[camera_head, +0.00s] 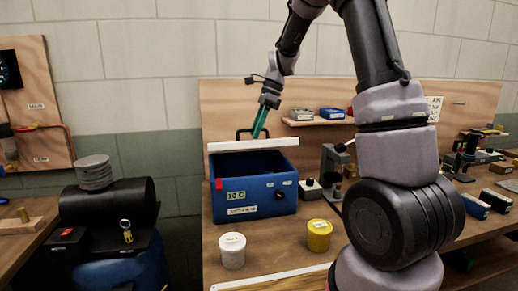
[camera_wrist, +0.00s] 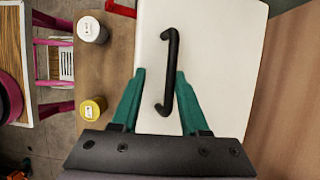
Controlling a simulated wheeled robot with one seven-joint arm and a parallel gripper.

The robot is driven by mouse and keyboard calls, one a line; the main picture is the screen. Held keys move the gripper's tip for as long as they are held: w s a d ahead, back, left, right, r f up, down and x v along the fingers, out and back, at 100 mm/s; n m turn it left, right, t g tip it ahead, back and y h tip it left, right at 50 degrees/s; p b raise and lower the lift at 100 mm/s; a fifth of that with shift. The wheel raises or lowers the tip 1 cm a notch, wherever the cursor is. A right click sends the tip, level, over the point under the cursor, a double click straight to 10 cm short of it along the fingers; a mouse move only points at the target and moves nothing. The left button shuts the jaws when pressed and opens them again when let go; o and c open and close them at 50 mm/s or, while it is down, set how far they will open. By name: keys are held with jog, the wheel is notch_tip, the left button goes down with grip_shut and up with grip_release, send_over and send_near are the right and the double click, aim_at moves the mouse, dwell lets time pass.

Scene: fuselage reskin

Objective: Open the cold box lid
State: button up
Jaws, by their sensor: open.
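The cold box (camera_head: 250,207) is blue, with labels and a dark knob on its front, and stands at the left of the bench. Its white lid (camera_head: 253,145) shows as a thin strip along the top in the head view; I cannot tell whether it is slightly raised. In the wrist view the white lid (camera_wrist: 218,60) fills the middle, with a black bar handle (camera_wrist: 173,60) on it. My gripper (camera_wrist: 160,74) is open, its green fingers on either side of the handle's lower part. In the head view my gripper (camera_head: 258,134) is at the handle, above the lid.
A white jar (camera_head: 232,250) and a yellow jar (camera_head: 319,235) stand in front of the box. A small device (camera_head: 309,189) and a grey stand (camera_head: 333,172) are to its right. A wall shelf (camera_head: 320,121) holds small boxes. A black cylinder (camera_head: 108,202) is on the left.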

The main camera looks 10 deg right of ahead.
aim_at(258, 147)
jog(key=s+f+t, duration=0.1)
jog(key=f, duration=0.1)
jog(key=s+f+t, duration=0.1)
jog(key=shift+s+f, duration=0.2)
jog(key=shift+f, duration=0.2)
jog(key=shift+s+f+n+t, duration=0.3)
jog(key=shift+f+t, duration=0.1)
jog(key=shift+f, duration=0.3)
